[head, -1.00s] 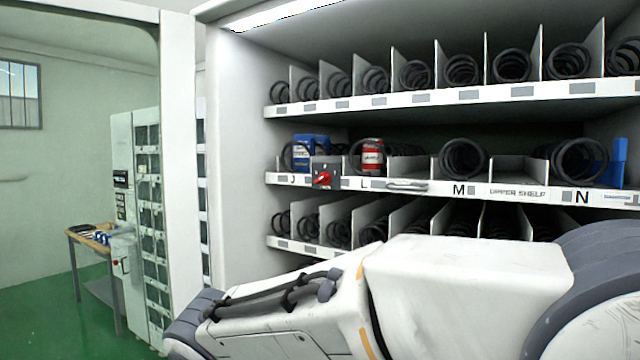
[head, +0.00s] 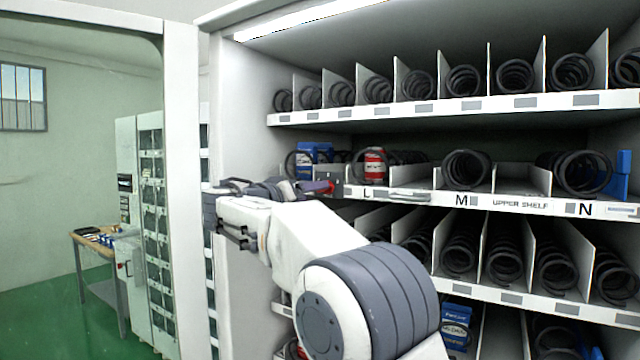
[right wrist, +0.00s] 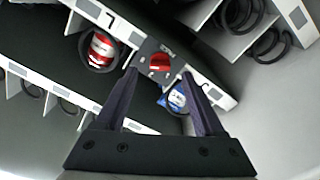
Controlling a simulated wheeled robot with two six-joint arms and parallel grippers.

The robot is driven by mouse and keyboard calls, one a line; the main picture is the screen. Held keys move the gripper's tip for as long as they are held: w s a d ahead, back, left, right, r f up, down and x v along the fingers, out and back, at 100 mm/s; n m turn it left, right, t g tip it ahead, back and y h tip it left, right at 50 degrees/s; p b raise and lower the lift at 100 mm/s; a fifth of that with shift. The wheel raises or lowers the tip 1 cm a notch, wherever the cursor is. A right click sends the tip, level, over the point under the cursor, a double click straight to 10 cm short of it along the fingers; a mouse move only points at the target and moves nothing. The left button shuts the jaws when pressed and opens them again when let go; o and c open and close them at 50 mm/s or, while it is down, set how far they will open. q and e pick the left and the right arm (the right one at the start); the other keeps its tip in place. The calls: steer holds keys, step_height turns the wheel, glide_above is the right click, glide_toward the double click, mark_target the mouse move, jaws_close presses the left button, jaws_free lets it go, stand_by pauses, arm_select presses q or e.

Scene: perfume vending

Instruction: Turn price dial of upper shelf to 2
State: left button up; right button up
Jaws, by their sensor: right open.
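The price dial, a red knob (head: 328,187) on a dark plate, sits on the upper shelf's front rail (head: 440,197), left of the letter L. In the right wrist view the red knob (right wrist: 160,62) lies just beyond and between the two open fingertips (right wrist: 159,74). No contact is visible there. The knob's number setting is too small to read. My left gripper is not in view.
A red-and-white can (head: 374,165) and a blue box (head: 310,155) stand in coils behind the rail. A white cabinet side wall (head: 240,110) is left of the shelves.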

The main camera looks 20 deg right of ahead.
steer(key=p+x, duration=0.2)
steer(key=x, duration=0.3)
jaws_close()
